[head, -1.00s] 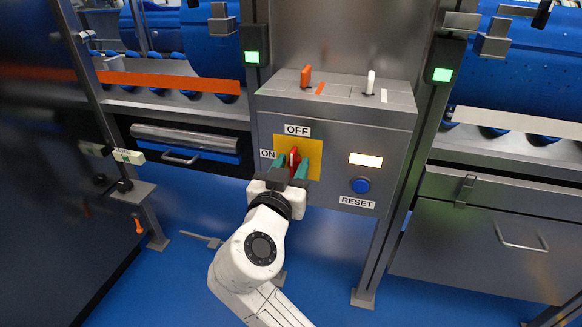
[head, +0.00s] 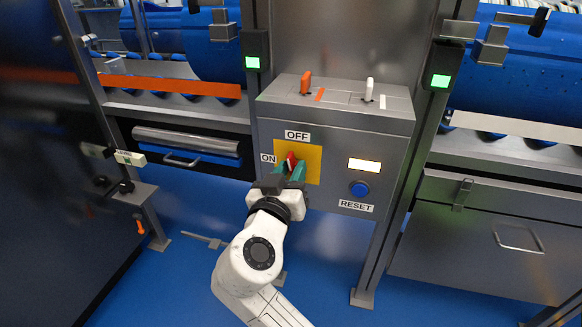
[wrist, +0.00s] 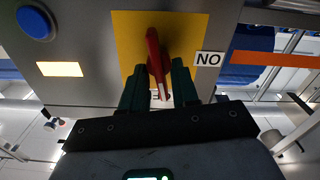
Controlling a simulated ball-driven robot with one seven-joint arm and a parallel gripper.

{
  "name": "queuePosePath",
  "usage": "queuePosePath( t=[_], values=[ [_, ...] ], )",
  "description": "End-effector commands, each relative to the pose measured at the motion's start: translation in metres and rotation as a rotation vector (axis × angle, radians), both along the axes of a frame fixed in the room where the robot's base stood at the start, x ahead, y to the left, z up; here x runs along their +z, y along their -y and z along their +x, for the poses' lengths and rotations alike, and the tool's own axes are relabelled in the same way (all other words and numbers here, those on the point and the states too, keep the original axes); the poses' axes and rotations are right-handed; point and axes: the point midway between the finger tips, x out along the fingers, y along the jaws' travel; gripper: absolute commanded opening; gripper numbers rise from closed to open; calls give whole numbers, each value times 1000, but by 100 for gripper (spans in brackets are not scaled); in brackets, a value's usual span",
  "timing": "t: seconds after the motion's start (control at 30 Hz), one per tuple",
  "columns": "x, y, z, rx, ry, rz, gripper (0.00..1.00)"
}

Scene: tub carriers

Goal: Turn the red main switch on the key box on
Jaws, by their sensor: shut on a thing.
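The grey key box (head: 330,140) stands ahead with a yellow plate (head: 313,165) on its front. The red main switch (head: 291,160) is at the plate's middle, its handle near upright and pointing roughly toward the OFF label (head: 297,135). The ON label (head: 267,158) is left of the plate. My gripper (head: 291,171) has its teal fingers on either side of the handle, shut on it. In the wrist view, upside down, the red handle (wrist: 155,60) leans slightly between the fingers (wrist: 158,85). The fingers hide its lower part.
A blue RESET button (head: 359,189) and a lit panel (head: 364,165) are on the box's right side. An orange lever (head: 306,83) and a white lever (head: 369,90) stand on top. Green-lit posts flank the box. Blue floor lies below.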

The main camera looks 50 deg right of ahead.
Motion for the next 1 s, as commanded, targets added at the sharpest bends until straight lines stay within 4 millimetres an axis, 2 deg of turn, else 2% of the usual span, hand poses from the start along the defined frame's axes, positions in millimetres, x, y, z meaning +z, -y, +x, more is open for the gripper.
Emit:
queuePosePath(
  t=[1.0],
  values=[
    [-1, -3, 6, 4, -906, -329, 0]
  ],
)
